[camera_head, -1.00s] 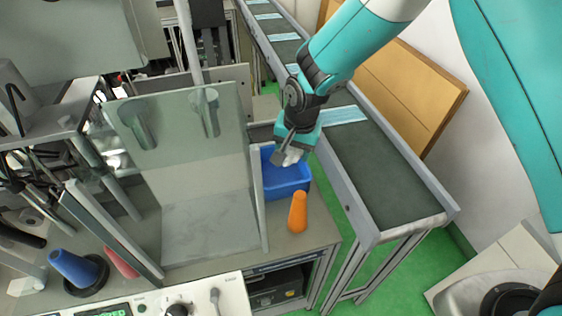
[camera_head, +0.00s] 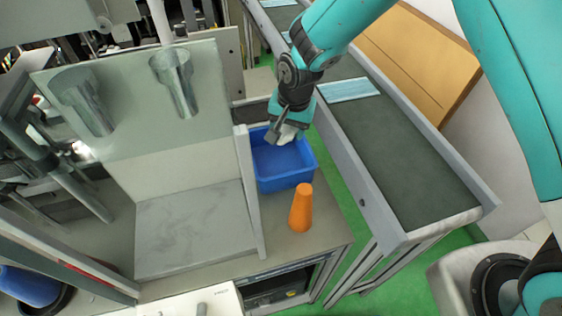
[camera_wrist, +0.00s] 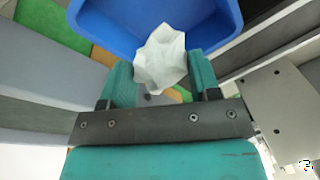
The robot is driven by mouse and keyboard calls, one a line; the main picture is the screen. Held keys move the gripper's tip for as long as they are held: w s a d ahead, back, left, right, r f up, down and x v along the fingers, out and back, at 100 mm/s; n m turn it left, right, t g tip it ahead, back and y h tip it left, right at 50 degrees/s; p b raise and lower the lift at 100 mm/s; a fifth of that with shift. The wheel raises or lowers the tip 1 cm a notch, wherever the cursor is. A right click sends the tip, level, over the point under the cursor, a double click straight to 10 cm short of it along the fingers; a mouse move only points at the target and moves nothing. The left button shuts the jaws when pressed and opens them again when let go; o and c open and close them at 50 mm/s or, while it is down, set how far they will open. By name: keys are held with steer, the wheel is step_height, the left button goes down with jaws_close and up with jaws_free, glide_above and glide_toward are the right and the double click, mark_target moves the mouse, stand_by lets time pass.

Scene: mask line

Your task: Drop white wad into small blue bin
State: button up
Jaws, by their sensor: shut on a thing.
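The white wad (camera_wrist: 160,58) is crumpled and sits between the two fingers of my gripper (camera_wrist: 162,80) in the wrist view. In the head view my gripper (camera_head: 284,133) is shut on the wad (camera_head: 288,132), at the far side of the small blue bin (camera_head: 290,181). The bin stands on the grey bench, open at the top, and its visible inside looks empty. In the wrist view the blue bin (camera_wrist: 110,40) lies beyond the wad, which overlaps its near edge. The exact height of the wad above the bin cannot be told.
A conveyor (camera_head: 400,165) with a blue mask (camera_head: 349,90) runs along the right.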

step_height(320, 180, down, 5)
steer(key=b, duration=0.3)
steer(key=shift+f, duration=0.15)
steer(key=o, duration=1)
steer(key=shift+c, duration=0.2)
step_height(320, 180, up, 17)
steer(key=s+d+b, duration=0.1)
steer(key=s+b, duration=0.1)
steer(key=b, duration=0.1)
steer(key=shift+s+d, duration=0.2)
steer(key=shift+d, duration=0.2)
steer(key=s+d+r+n+y, duration=0.1)
steer(key=s+d+n, duration=0.1)
steer(key=s, duration=0.6)
steer(key=s+d+r+n+g+y, duration=0.1)
steer(key=s+d+r+n, duration=0.1)
steer(key=s+n, duration=0.3)
steer(key=s+d+r+n+y, duration=0.1)
steer(key=s+d+n, duration=0.2)
steer(key=s, duration=0.8)
steer(key=shift+r+n+g, duration=0.3)
steer(key=shift+r+n, duration=0.1)
steer(key=shift+n, duration=0.1)
